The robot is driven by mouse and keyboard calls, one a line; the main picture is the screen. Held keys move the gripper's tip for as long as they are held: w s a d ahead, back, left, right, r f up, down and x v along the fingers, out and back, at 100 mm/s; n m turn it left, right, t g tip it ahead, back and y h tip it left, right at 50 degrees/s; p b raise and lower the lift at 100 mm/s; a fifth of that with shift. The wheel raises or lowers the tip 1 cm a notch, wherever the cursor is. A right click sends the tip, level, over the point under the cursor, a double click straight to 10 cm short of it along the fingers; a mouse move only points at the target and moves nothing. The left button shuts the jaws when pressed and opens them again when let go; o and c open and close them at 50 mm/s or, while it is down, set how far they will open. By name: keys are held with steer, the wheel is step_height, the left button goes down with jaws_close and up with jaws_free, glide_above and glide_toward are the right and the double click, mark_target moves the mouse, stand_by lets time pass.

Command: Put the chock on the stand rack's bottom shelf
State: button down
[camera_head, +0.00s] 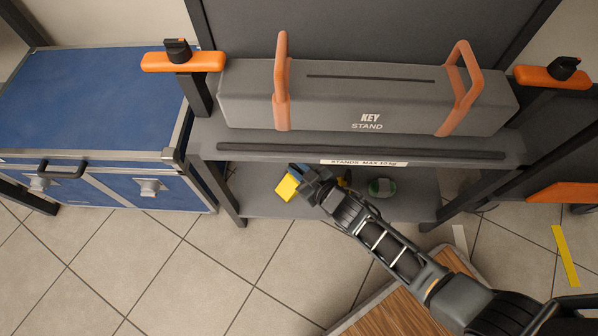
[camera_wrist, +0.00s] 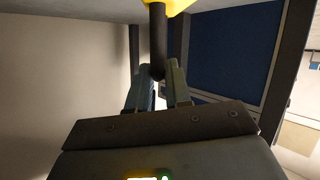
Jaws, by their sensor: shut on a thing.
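The yellow chock (camera_head: 287,188) shows at the left of my gripper (camera_head: 303,177) in the head view. In the wrist view my gripper (camera_wrist: 158,80) is shut on a dark rod-like part that leads up to the yellow chock (camera_wrist: 178,5), mostly cut off by the top edge. The stand rack's grey bottom shelf (camera_head: 258,198) lies under the label strip. In the head view the chock and gripper overlap the shelf's area. I cannot tell whether the chock touches the shelf.
A green-and-white round item (camera_head: 382,188) lies on the bottom shelf, right of my gripper. A grey KEY STAND case (camera_head: 350,95) fills the shelf above. A blue flight case (camera_head: 85,100) stands left. A wooden-topped thing (camera_head: 400,315) is in front.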

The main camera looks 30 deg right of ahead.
steer(key=c, duration=1.1)
jaws_free()
steer(key=shift+o, duration=0.2)
steer(key=shift+s+r, duration=0.1)
steer(key=a+p+v, duration=0.1)
steer(key=p+v, duration=0.3)
steer(key=v, duration=0.7)
steer(key=shift+s+d+r, duration=0.15)
steer(key=shift+s+d, duration=0.25)
steer(key=shift+d, duration=0.1)
